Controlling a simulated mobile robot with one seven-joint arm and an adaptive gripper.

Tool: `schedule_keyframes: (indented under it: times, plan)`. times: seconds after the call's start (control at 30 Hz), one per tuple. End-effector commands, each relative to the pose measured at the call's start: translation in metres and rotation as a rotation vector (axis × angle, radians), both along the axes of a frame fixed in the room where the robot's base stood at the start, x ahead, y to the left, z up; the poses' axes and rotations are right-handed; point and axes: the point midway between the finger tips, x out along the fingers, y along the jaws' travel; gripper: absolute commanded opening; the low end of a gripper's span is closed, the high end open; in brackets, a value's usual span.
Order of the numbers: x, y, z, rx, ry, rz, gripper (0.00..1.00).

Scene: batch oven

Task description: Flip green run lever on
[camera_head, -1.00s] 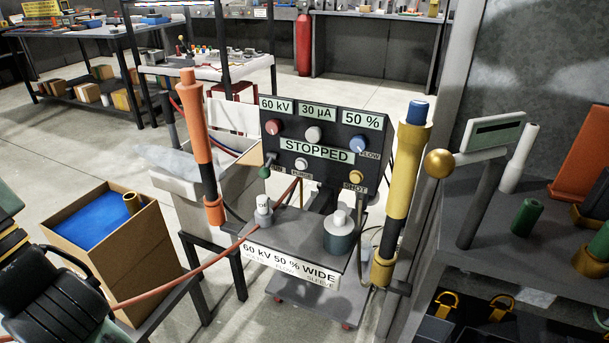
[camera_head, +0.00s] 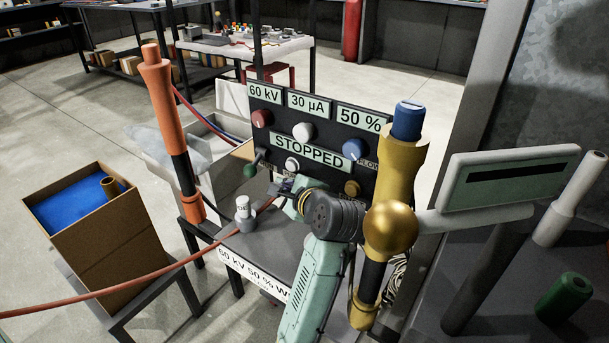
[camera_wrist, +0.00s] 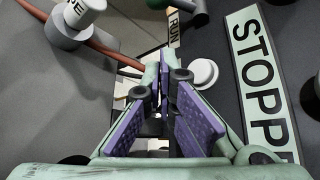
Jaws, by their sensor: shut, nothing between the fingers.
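The green-knobbed run lever (camera_head: 251,169) is at the lower left of the dark control panel (camera_head: 381,156), its knob pointing down and left. In the wrist view its green knob (camera_wrist: 158,4) is cut off at the top edge, near the RUN label (camera_wrist: 173,28). The panel display (camera_head: 310,151) reads STOPPED. My gripper (camera_head: 279,188) is in front of the panel's lower left, right of and slightly below the lever in the head view. In the wrist view, my gripper (camera_wrist: 166,62) is shut and empty, with the fingertips apart from the green knob.
A white button (camera_wrist: 203,73) is close beside my fingertips. A grey-and-white fitting (camera_head: 244,214) stands on the shelf below. An orange column (camera_head: 160,90) and a yellow column (camera_head: 401,165) flank the panel. A red hose (camera_head: 130,285) crosses at left.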

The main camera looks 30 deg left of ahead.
Motion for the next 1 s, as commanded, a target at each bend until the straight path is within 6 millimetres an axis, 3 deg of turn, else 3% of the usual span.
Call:
schedule_keyframes:
  times: [0.13,0.57,1.0]
  plan:
    - [-0.002,-0.004,-0.015,0.001,0.073,-0.008,0.0]
    - [0.001,0.001,-0.017,0.001,0.076,-0.01,0.0]
    - [0.044,0.064,-0.052,0.002,0.078,-0.008,0.0]
